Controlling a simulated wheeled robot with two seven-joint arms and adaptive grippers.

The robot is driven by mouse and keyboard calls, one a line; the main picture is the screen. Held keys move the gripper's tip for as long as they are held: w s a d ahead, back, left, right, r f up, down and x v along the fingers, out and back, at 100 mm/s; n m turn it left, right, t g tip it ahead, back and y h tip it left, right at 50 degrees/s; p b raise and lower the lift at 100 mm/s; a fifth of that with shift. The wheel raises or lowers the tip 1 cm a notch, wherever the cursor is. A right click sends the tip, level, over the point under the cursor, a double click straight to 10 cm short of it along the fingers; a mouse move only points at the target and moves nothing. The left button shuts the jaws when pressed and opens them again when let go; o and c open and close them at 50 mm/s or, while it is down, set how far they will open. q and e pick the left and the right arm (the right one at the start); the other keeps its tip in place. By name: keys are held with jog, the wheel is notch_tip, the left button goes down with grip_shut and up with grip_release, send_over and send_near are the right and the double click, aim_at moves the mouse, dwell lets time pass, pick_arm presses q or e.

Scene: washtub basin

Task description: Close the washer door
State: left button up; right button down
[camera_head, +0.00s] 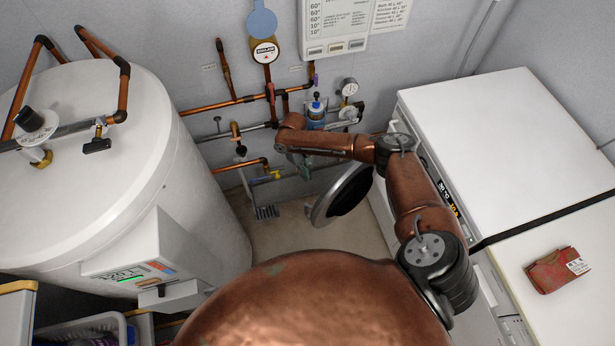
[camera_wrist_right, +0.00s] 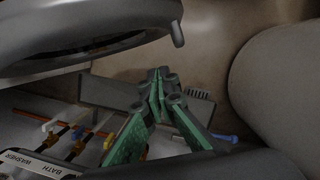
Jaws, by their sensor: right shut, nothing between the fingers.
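The washer door (camera_head: 342,195) is round, with a grey rim and dark middle. It stands open, swung out from the front of the white washer (camera_head: 490,130) on the right. In the right wrist view the door (camera_wrist_right: 90,42) fills the upper left, with a small peg at its right end. My right gripper (camera_head: 305,172) is beyond and left of the door in the head view. Its green fingertips (camera_wrist_right: 160,80) are together and empty, apart from the door in the wrist view. My left gripper is in neither view.
A large white tank (camera_head: 110,180) stands on the left. Copper pipes, valves and gauges (camera_head: 268,95) line the back wall. A red packet (camera_head: 558,271) lies on the near right white surface. Bare floor (camera_head: 275,232) lies between tank and washer.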

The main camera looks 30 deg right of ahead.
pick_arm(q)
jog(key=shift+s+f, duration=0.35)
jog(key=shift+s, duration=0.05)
pick_arm(e)
jog(key=s+d+f, duration=0.1)
jog(key=s+f, duration=0.4)
jog(key=f, duration=0.1)
jog(key=shift+s+f, duration=0.2)
jog(key=shift+f, duration=0.05)
jog(key=shift+d, duration=0.1)
